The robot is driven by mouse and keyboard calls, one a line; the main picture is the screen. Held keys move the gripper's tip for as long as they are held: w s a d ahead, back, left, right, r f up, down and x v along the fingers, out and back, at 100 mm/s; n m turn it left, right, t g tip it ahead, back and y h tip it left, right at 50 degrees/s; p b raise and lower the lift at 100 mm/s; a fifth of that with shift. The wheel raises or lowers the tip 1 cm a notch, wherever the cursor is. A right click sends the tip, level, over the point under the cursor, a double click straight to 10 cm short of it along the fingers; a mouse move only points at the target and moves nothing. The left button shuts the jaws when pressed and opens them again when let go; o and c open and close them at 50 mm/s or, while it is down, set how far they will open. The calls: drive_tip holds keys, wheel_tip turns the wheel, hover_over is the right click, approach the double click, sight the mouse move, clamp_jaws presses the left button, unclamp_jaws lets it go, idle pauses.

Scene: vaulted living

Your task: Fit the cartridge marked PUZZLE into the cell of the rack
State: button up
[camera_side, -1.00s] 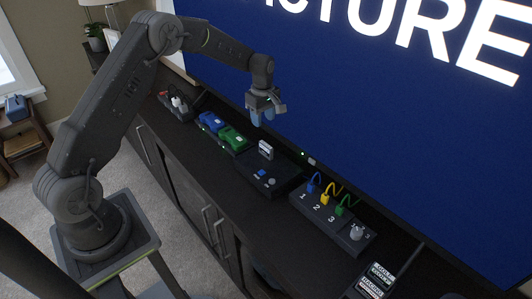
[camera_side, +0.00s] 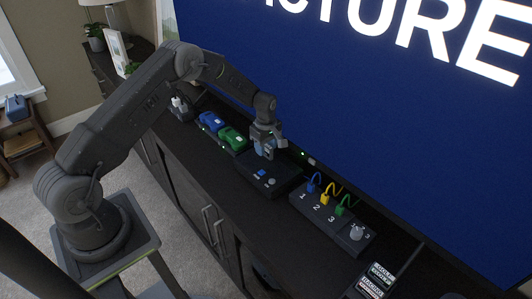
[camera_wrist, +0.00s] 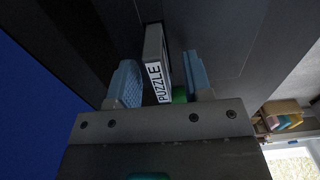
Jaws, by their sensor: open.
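The cartridge marked PUZZLE (camera_wrist: 153,52) is a grey slab with a white label, standing up from the dark console (camera_side: 258,182) in the middle of the cabinet top. My gripper (camera_wrist: 160,78) is open, with one blue finger on each side of the cartridge and gaps showing between. In the side view my gripper (camera_side: 266,152) is low over the back of the console and mostly hides the cartridge. A dark rack (camera_side: 352,292) at the bottom right holds cartridges with white labels; its free cell cannot be made out.
A block with numbered blue, yellow and green cables and a grey knob (camera_side: 356,233) lies between console and rack. The large blue screen (camera_side: 400,130) rises close behind.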

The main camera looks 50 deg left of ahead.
sight(266, 145)
drive_tip(key=shift+c, duration=0.2)
clamp_jaws()
drive_tip(key=shift+r, duration=0.15)
drive_tip(key=shift+r, duration=0.65)
wheel_tip(266, 145, up, 3)
drive_tip(key=shift+f, duration=0.1)
drive_tip(key=s+a+r, duration=0.6)
drive_tip(key=s+a, duration=0.1)
drive_tip(key=a, duration=0.1)
drive_tip(key=shift+s+a+r, duration=0.35)
drive_tip(key=shift+a, duration=0.05)
